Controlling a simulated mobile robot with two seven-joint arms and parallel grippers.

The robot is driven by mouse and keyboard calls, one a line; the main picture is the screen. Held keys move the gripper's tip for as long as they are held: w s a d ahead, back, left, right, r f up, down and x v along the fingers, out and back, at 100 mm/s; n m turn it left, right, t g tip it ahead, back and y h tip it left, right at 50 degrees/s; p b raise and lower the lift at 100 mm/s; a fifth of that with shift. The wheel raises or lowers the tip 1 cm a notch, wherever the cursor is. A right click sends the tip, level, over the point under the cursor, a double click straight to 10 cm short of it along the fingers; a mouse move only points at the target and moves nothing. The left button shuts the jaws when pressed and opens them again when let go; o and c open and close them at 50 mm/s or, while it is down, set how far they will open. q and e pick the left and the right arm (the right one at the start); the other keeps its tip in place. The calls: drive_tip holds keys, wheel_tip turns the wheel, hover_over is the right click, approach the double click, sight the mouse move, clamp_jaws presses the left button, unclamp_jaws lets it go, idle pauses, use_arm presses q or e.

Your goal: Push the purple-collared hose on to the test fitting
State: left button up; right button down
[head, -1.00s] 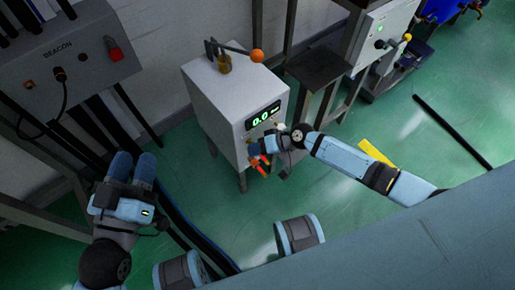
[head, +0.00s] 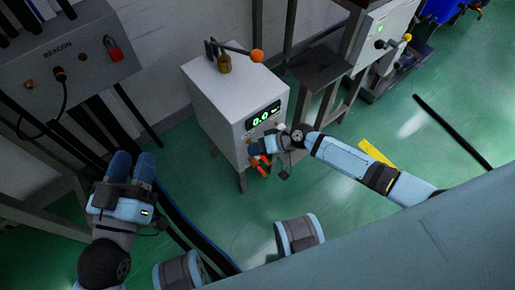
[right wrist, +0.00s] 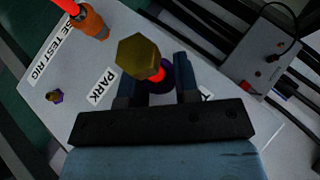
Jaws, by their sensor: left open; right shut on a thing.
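In the right wrist view, my right gripper (right wrist: 157,88) is shut on the purple-collared hose (right wrist: 172,72). The dark purple collar shows between the fingers, with a bit of red beside it. A brass hex piece (right wrist: 138,55) stands in front and hides part of the collar. In the head view, my right gripper (head: 262,148) is at the cabinet's front. My left gripper (head: 132,168) is open and empty, away from the cabinet.
An orange-collared hose (right wrist: 90,22) is on the panel. A grey BEACON box (head: 65,70) is at left.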

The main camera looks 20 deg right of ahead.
use_arm(q)
drive_tip(key=shift+f, duration=0.25)
use_arm(e)
drive_tip(key=shift+w+a, duration=0.15)
drive_tip(key=shift+w, duration=0.4)
drive_tip(key=c, duration=0.8)
unclamp_jaws()
use_arm(q)
drive_tip(key=shift+r, duration=0.15)
drive_tip(key=f+p, duration=0.1)
drive_tip(key=a+f+g+y+p, duration=0.1)
drive_tip(key=f, duration=0.1)
drive_tip(key=a+f+g+y+p, duration=0.1)
drive_tip(key=f, duration=0.1)
use_arm(e)
drive_tip(key=v, duration=1.3)
drive_tip(key=shift+s+d+r, duration=0.15)
drive_tip(key=shift+d+r, duration=0.1)
drive_tip(key=shift+r, duration=0.05)
use_arm(q)
drive_tip(key=shift+d, duration=0.1)
use_arm(e)
drive_tip(key=shift+d, duration=0.1)
